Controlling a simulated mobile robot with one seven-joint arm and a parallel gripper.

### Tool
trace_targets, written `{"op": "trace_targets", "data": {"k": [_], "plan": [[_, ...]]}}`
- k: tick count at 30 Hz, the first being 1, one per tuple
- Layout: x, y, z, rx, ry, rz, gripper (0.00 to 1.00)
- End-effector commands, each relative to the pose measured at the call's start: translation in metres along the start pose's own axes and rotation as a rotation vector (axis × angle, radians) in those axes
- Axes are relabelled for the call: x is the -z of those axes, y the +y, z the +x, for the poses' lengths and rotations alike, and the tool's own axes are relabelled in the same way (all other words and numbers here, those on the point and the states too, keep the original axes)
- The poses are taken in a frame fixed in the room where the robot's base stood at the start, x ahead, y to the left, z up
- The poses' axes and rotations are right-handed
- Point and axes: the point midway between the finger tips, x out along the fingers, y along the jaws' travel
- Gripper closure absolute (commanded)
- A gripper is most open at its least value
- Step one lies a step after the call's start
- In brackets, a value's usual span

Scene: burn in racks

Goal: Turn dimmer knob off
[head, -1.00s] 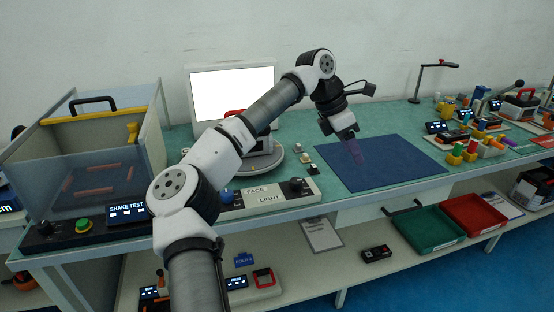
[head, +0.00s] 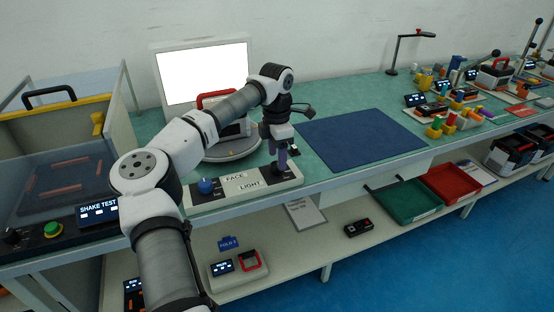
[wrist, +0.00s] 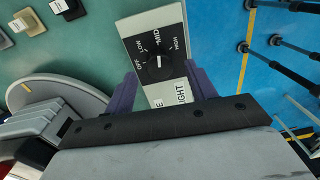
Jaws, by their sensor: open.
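The dimmer knob (wrist: 155,66) is black and round, on a dark plate with OFF, LOW, MID and HIGH marks, seen in the wrist view. It has a small white mark; which setting it points to is hard to tell. The knob is at the right end of the light-coloured FACE LIGHT panel (head: 225,200), mostly hidden behind my gripper in the head view. My gripper (head: 281,169) points down above that end. In the wrist view, the purple fingers of my gripper (wrist: 162,82) are apart and empty, with the knob showing ahead between them.
A blue knob (head: 205,186) is on the panel's left part. A round grey turntable (head: 232,151) with a red-handled device stands behind the panel. A blue mat (head: 360,139) lies clear to the right. The shake test box (head: 60,165) stands at left.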

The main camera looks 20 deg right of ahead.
Motion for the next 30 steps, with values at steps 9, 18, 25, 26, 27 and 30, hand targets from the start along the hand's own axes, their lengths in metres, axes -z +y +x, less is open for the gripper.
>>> {"op": "trace_targets", "data": {"k": [9, 18, 25, 26, 27, 30], "plan": [[0.0, 0.0, 0.026, -0.001, -0.001, -0.001, 0.44], [0.0, 0.0, 0.027, -0.001, -0.001, -0.001, 0.51], [0.0, 0.0, 0.027, -0.001, -0.001, -0.001, 0.81], [0.0, 0.0, 0.027, 0.0, -0.001, -0.001, 0.85], [0.0, 0.0, 0.027, 0.0, -0.001, -0.001, 0.89], [0.0, 0.0, 0.027, 0.0, -0.001, -0.003, 0.89]]}}
